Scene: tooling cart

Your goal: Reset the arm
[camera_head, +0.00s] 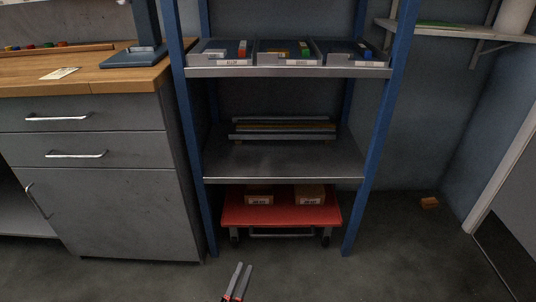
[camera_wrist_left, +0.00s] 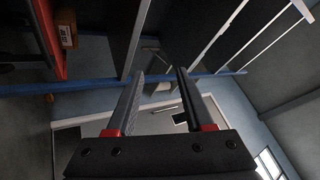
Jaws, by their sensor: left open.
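My left gripper (camera_head: 238,282) shows at the bottom middle of the head view, in front of the shelf rack. Its two grey fingers with red bases point up and are slightly apart. In the left wrist view the left gripper (camera_wrist_left: 160,85) is open, with nothing between its fingers. My right gripper is in neither view.
A blue-post rack (camera_head: 284,181) stands ahead, with grey bins (camera_head: 220,60) on top and a red cart (camera_head: 280,216) with boxes below. A grey cabinet (camera_head: 120,215) stands at left. A small orange block (camera_head: 429,202) lies by the wall. The floor at front right is clear.

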